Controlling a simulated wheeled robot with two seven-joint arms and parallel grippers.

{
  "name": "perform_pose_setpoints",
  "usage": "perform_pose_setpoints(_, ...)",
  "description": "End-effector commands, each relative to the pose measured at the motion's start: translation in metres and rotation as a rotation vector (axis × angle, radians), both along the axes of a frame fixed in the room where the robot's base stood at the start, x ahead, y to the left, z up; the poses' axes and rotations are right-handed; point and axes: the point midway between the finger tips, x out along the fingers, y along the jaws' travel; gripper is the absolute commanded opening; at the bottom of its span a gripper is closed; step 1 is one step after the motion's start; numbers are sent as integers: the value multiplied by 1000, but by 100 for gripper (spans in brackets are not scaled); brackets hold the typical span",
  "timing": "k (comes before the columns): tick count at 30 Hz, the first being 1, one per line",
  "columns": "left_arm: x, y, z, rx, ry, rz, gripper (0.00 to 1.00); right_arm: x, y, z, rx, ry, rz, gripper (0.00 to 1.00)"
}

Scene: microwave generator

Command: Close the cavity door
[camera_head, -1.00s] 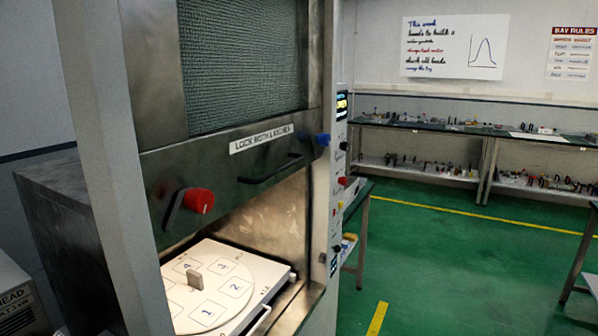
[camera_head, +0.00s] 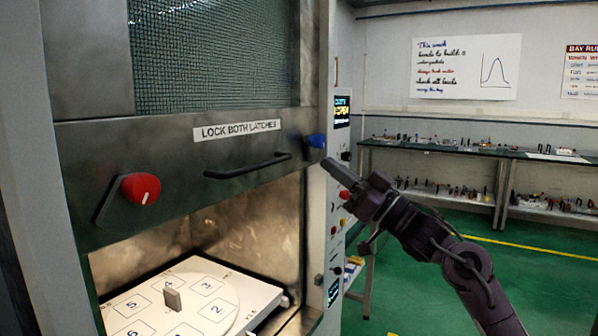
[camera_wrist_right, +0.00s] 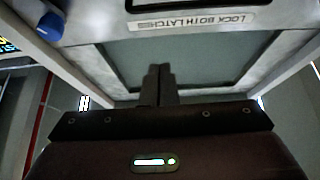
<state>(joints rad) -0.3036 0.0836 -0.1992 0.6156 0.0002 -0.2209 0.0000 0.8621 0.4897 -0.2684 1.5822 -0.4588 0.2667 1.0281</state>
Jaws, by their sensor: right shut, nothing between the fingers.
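The cavity door (camera_head: 225,150) is a metal sash with a mesh window, and it is raised, with the cavity open below it. It has a dark bar handle (camera_head: 248,166), a red latch knob (camera_head: 141,187) at left and a blue latch knob (camera_head: 316,141) at right. The label "LOCK BOTH LATCHES" (camera_head: 237,131) also shows in the right wrist view (camera_wrist_right: 192,21). My right gripper (camera_head: 328,164) is shut and empty, just below and right of the blue knob in the picture; contact cannot be told. Its fingers (camera_wrist_right: 160,85) point toward the cabinet front. My left gripper is out of view.
A white tray (camera_head: 245,296) with numbered squares and a small grey block (camera_head: 172,298) sits in the lit cavity. A control panel (camera_head: 341,180) with knobs and displays flanks the cavity at right. Shelves (camera_head: 480,151) stand along the back wall, with open green floor before them.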

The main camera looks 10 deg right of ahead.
Motion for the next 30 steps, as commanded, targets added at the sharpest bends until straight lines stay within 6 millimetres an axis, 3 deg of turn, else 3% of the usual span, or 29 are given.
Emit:
perform_pose_setpoints(5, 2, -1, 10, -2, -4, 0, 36, 5, 14, 18, 0, -7, 10, 0)
perform_pose_setpoints(17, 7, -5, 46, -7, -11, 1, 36, 48, 72, 60, 0, -5, 8, 0)
perform_pose_setpoints(21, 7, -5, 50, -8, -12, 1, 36, 50, 74, 32, -3, -2, 5, 0)
perform_pose_setpoints(30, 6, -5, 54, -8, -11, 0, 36, 52, 76, 15, -1, -5, 5, 0)
